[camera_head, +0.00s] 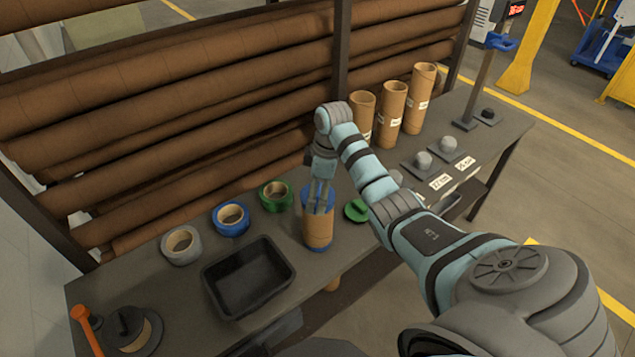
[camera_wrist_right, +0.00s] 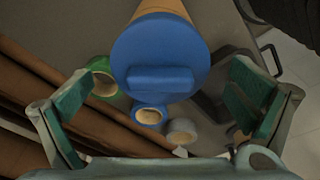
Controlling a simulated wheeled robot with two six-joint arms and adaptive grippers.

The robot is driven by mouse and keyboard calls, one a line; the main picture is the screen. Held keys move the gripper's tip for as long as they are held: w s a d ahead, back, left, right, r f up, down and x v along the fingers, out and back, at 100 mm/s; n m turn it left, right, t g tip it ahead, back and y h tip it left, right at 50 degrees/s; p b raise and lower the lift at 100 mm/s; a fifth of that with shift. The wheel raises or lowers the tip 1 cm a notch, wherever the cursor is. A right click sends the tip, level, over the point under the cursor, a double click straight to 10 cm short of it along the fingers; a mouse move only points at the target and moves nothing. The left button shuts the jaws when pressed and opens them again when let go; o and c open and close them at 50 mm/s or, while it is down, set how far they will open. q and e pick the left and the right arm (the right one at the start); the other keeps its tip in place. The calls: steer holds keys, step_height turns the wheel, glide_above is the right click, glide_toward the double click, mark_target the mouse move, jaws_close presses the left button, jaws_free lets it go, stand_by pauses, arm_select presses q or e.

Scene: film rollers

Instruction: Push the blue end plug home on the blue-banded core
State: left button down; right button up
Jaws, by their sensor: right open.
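The brown cardboard core (camera_head: 318,230) stands upright on the grey bench, with a blue band at its foot. The blue end plug (camera_head: 306,197) sits on its top end. In the right wrist view the plug (camera_wrist_right: 160,48) is a round blue disc with a raised bar across it, and a bit of the core (camera_wrist_right: 160,9) shows behind it. I cannot tell whether a gap is left under the disc. My right gripper (camera_head: 320,196) points down over the plug. Its fingers (camera_wrist_right: 158,108) are open, apart on either side, with nothing between them. My left gripper is not in view.
Grey (camera_head: 181,246), blue (camera_head: 231,219) and green (camera_head: 276,196) tape rolls and a black tray (camera_head: 286,272) lie left of the core. A green plug (camera_head: 356,210) lies close on its right. Several taller cores (camera_head: 390,108) stand further right. Long brown rolls (camera_head: 190,110) are racked behind.

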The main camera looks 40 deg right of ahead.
steer(key=shift+r, duration=0.1)
steer(key=shift+r, duration=3.4)
